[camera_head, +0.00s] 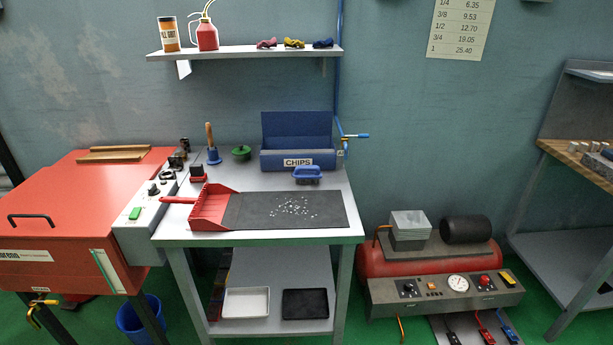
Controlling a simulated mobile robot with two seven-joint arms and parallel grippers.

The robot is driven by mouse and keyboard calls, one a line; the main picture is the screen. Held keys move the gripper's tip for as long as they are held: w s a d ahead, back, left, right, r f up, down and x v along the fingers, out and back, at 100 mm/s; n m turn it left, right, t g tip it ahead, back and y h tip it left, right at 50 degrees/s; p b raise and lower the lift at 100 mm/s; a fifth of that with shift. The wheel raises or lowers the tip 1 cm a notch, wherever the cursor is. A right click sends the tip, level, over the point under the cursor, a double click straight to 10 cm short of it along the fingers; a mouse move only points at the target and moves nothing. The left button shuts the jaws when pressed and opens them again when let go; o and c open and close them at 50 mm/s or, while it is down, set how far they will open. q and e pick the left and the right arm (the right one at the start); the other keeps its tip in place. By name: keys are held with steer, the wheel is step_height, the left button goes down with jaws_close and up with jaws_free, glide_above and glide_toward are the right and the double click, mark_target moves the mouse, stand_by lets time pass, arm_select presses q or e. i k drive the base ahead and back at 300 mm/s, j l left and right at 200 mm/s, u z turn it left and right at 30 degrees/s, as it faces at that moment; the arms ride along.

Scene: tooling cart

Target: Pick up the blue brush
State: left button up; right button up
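The blue brush (307,174) lies on the grey cart top (345,190), at the back right of the dark mat and just in front of the blue CHIPS box. It has a blue handle arched over its body; the bristles are too small to make out. Nothing holds it. Neither of my grippers shows in the head view.
A dark mat (325,212) with pale chips lies in front of the brush. A red dustpan (209,207) stands at its left end. The blue CHIPS box (325,160) is behind the brush. A blue-handled valve (355,136) is on the wall pipe. A shelf (240,52) hangs above.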

mark_target(307, 174)
steer(key=i+j+u, duration=0.25)
steer(key=i, duration=0.35)
steer(key=i+u, duration=0.2)
steer(key=i, duration=0.4)
